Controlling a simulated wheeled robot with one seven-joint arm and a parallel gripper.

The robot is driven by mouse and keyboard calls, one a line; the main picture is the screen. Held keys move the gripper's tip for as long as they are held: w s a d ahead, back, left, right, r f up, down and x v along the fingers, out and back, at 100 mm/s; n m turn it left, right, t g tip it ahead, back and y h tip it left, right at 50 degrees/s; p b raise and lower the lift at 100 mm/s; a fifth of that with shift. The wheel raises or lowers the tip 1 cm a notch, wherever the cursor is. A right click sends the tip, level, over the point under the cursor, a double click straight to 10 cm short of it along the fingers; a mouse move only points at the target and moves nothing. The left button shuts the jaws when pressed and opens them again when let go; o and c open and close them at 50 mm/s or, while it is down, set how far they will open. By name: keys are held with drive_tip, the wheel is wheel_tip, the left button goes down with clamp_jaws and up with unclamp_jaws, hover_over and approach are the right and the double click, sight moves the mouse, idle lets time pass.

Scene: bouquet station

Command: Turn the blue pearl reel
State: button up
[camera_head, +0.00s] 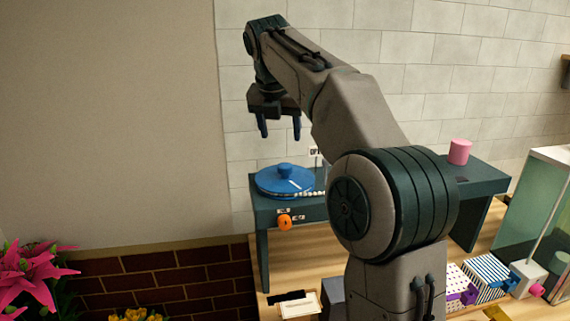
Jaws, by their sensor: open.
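The blue pearl reel (272,182) is a flat blue disc with a raised centre knob and a white mark. It lies on the left part of a dark green raised shelf, with a row of small pearls along its lower right edge. My gripper (279,130) points down above the reel, open and empty, with a clear gap between its fingertips and the knob. My arm hides part of the shelf to the right of the reel.
The dark green shelf (485,178) stands on a wooden table (285,255) and carries a pink cylinder (460,151). An orange knob (285,222) is on its front. Striped and dotted boxes and a glass case (535,215) stand at right. Pink flowers (30,275) are at lower left.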

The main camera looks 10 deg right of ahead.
sight(286, 165)
drive_tip(key=x, duration=1.1)
drive_tip(key=shift+w+f, duration=0.1)
clamp_jaws()
drive_tip(key=shift+d, duration=0.15)
